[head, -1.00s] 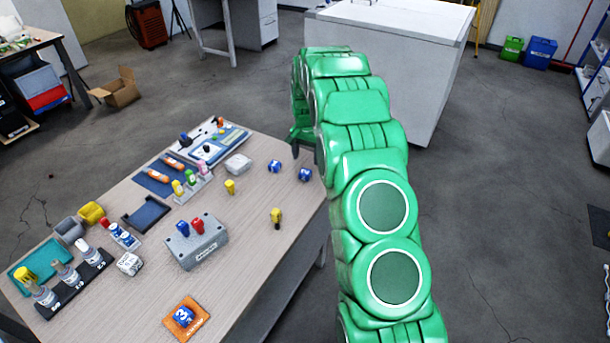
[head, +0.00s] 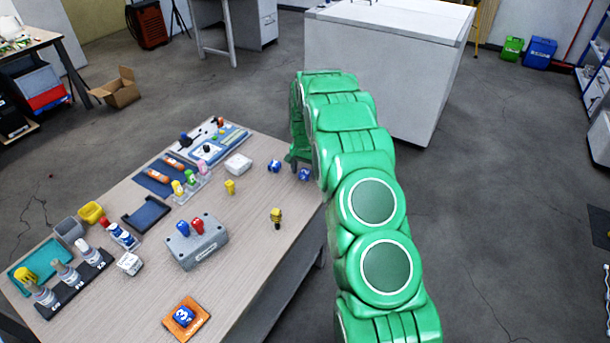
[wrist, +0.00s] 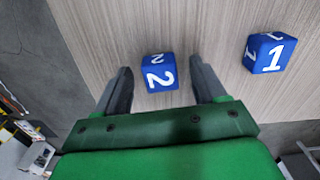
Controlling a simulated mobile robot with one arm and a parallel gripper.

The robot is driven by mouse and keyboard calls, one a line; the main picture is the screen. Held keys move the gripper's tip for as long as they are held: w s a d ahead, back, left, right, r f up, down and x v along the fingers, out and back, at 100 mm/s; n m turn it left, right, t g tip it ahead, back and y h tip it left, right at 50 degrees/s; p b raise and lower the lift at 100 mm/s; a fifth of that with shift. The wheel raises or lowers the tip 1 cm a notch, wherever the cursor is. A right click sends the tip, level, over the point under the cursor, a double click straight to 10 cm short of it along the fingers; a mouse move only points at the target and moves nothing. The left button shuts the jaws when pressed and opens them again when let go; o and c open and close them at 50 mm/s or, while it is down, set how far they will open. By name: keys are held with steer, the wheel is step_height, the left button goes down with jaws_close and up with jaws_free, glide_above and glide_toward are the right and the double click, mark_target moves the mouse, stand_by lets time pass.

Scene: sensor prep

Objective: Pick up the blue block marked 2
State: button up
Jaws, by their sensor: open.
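The blue block marked 2 (wrist: 159,74) lies on the wooden table, between the two dark fingers of my gripper (wrist: 162,68) in the wrist view. Gaps show between the block and both fingers. My gripper is open and empty. In the head view my gripper (head: 298,163) is at the table's right edge, at the end of my green arm, and the block marked 2 (head: 304,174) is just beside it, its number too small to read. A second blue block, marked 1 (wrist: 268,54), lies to the right in the wrist view and also shows in the head view (head: 274,166).
A grey box (head: 197,245) with red and blue pegs, a yellow-black piece (head: 276,218) and a white box (head: 238,164) stand on the table. A blue block marked 3 (head: 184,315) sits on an orange mat (head: 199,329). Table around the block marked 2 is clear.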

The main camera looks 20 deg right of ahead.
steer(key=c, duration=1.1)
steer(key=shift+c, duration=0.2)
